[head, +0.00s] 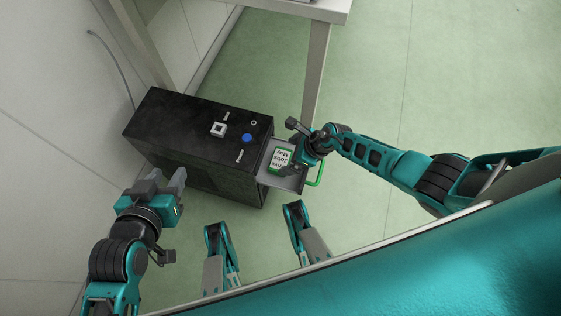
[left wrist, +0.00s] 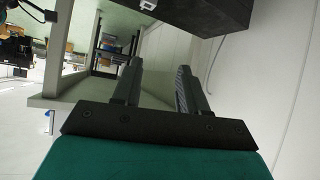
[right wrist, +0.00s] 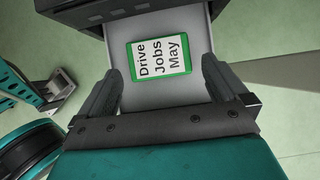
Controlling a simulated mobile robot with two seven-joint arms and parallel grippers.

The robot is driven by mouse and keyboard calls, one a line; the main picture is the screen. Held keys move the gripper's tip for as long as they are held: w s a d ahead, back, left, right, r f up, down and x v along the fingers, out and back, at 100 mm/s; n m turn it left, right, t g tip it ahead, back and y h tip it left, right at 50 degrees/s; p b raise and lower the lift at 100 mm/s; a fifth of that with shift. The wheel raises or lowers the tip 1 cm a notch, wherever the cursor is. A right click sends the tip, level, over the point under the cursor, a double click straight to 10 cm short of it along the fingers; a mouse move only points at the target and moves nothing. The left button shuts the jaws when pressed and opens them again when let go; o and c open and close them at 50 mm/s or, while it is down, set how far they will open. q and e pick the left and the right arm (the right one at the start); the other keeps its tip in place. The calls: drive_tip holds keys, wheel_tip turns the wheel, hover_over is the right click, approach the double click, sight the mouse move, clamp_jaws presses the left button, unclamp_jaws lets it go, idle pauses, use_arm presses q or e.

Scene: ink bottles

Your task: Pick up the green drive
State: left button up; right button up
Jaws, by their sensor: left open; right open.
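The green drive (head: 282,158) lies in the open grey drawer (head: 288,181) of a black box. It is a flat green case with a white label, read as "Drive Jobs May" in the right wrist view (right wrist: 160,54). My right gripper (right wrist: 166,75) is open just over the drawer, with its fingers on either side of the drive's near end and apart from it. In the head view its hand partly covers the drawer's right side. My left gripper (head: 168,182) is open and empty, left of the box's front, away from the drive.
The black box (head: 185,125) stands on the green floor with a blue button (head: 247,138) and a white square on top. A white table (head: 318,50) stands behind. A wall is at the left.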

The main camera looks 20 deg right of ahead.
sight(281, 160)
drive_tip(key=b+x, duration=0.2)
drive_tip(key=x, duration=0.2)
drive_tip(key=shift+a+f+b, duration=0.1)
drive_tip(key=shift+f+b, duration=0.1)
drive_tip(key=shift+b, duration=0.15)
drive_tip(key=shift+c, duration=0.4)
drive_tip(key=c, duration=0.8)
